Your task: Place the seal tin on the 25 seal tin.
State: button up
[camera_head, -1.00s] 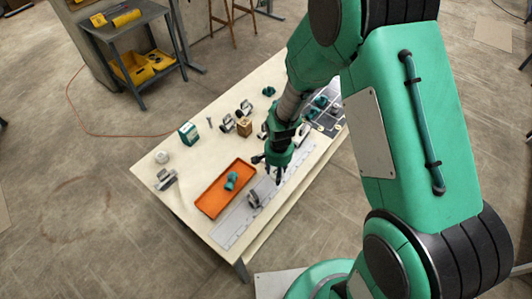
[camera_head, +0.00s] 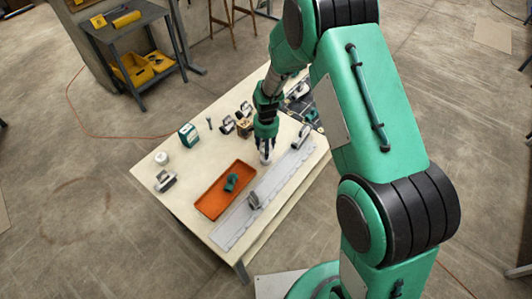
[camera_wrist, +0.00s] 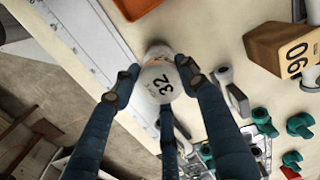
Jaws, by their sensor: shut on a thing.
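A small white round tin (camera_wrist: 158,88) marked 32 is between the fingers of my gripper (camera_wrist: 160,76) in the wrist view. The fingers are shut on its sides. In the head view my gripper (camera_head: 265,150) is over the right half of the table, with the held tin (camera_head: 265,158) just below the fingertips. I cannot tell if the tin touches the table. Another white round tin (camera_head: 161,157) stands near the table's far left edge, well away from my gripper. Its label is too small to read.
An orange tray (camera_head: 209,208) with a green pipe piece (camera_head: 231,182) lies left of my gripper. A long grey strip (camera_head: 235,226) runs along the near edge. A green-and-white box (camera_head: 188,135), a grey fitting (camera_head: 165,181) and a wooden block (camera_wrist: 270,45) also stand on the table.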

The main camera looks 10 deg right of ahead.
jog(key=shift+f, duration=0.1)
jog(key=shift+f, duration=1.65)
jog(key=shift+f, duration=0.2)
jog(key=o, duration=1.1)
jog(key=shift+o, duration=0.2)
jog(key=shift+r, duration=0.2)
notch_tip(320, 180, up, 12)
jog(key=shift+r, duration=0.1)
